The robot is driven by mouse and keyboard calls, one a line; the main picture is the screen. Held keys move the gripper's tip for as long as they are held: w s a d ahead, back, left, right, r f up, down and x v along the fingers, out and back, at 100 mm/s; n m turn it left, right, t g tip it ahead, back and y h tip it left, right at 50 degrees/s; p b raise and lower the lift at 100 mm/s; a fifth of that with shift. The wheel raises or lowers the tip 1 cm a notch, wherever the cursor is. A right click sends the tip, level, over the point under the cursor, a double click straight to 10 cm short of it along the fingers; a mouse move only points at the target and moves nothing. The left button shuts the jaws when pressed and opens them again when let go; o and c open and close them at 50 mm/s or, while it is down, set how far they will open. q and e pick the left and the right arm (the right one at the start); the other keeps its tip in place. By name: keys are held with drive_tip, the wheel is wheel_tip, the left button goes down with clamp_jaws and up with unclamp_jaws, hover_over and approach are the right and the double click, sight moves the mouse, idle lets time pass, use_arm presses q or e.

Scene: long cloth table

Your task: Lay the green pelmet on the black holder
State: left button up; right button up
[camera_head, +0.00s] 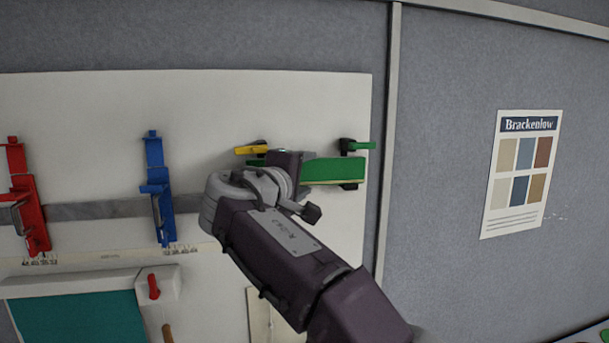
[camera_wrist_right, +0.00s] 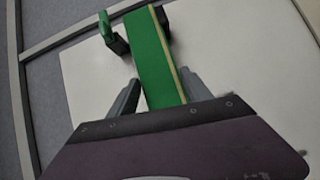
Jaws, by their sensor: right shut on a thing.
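The green pelmet (camera_head: 335,171) is a flat green bar with a pale edge, level against the white board. My right gripper (camera_head: 288,168) is shut on it; its own wrist hides the pelmet's left part. In the wrist view the pelmet (camera_wrist_right: 152,58) lies between the two grey fingers of the right gripper (camera_wrist_right: 161,92). The black holder (camera_head: 349,146) shows above and below the pelmet's right end, with a green lever on top; it also shows in the wrist view (camera_wrist_right: 118,43). Whether the pelmet touches it I cannot tell. My left gripper is not in view.
A blue clamp (camera_head: 154,185) and a red clamp (camera_head: 28,195) hang on a grey rail further left. A teal roll (camera_head: 80,318) is below. A poster (camera_head: 521,174) hangs right.

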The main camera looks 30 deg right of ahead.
drive_tip(key=shift+f+b, duration=0.35)
drive_tip(key=shift+f, duration=0.05)
drive_tip(key=o, duration=1.7)
drive_tip(key=shift+s+a, duration=0.1)
drive_tip(key=shift+a, duration=0.1)
drive_tip(key=b+v, duration=0.3)
drive_tip(key=v, duration=0.5)
drive_tip(key=shift+s+a+r, duration=0.1)
drive_tip(key=shift+s+a, duration=0.1)
drive_tip(key=shift+s, duration=0.05)
